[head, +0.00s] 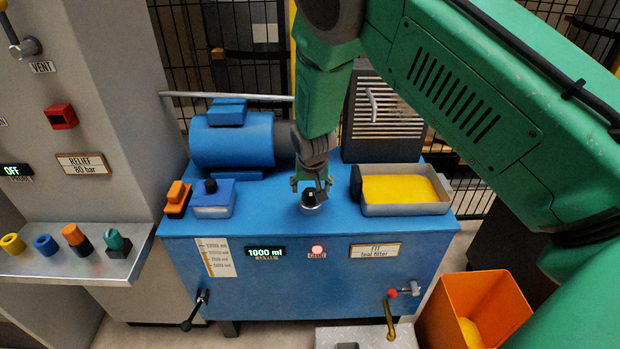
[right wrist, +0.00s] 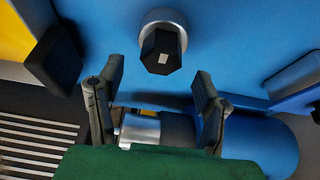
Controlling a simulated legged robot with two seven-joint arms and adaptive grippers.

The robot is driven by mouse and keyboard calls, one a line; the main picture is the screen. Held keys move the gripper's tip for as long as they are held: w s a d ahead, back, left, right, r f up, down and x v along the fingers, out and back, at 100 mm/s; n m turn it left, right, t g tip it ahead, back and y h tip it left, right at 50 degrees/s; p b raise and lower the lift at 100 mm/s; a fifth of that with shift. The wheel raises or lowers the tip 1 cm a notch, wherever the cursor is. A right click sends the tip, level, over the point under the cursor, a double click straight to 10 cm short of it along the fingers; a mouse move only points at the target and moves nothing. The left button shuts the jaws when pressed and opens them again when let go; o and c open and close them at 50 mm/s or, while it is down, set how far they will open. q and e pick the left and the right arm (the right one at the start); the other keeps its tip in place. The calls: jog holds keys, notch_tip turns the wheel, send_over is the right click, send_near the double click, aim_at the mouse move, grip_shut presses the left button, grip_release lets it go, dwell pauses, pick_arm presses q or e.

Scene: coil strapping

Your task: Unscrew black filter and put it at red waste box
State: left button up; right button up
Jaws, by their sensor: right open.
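The black filter (head: 311,198) sits upright in a silver ring on top of the blue tank unit (head: 300,232). In the right wrist view the black filter (right wrist: 160,50) shows a faceted cap with a pale square mark. My right gripper (head: 312,183) is above the filter in the head view; its fingers are open and empty. In the right wrist view the fingertips of my right gripper (right wrist: 159,78) stand either side of the filter's line, apart from it. An orange-red box (head: 446,302), likely the waste box, stands on the floor at right with something yellow inside. My left gripper is not in view.
A tray with a yellow filling (head: 440,208) and a dark block (head: 355,184) lie right of the filter. A blue motor (head: 232,145) stands behind left. A side shelf (head: 75,266) holds several coloured filters, one teal (head: 115,242). A label reads "FIT teal filter".

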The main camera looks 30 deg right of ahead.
aim_at(312, 192)
jog(key=x, duration=0.2)
jog(key=shift+w+f, duration=0.15)
jog(key=shift+f, duration=0.2)
jog(key=shift+w+f, duration=0.2)
jog(key=shift+f, duration=0.25)
jog(key=shift+d, duration=0.1)
grip_shut()
jog(key=shift+s+r+n+y+p, duration=0.1)
jog(key=shift+n+y+p, duration=0.3)
jog(key=shift+n, duration=0.7)
jog(key=shift+n+p, duration=0.3)
jog(key=shift+n, duration=0.4)
jog(key=n+y, duration=0.1)
jog(key=n, duration=0.1)
jog(key=shift+n+t+y, duration=0.3)
jog(key=shift+n+t, duration=0.1)
jog(key=shift+f+n, duration=0.2)
jog(key=shift+n, duration=0.7)
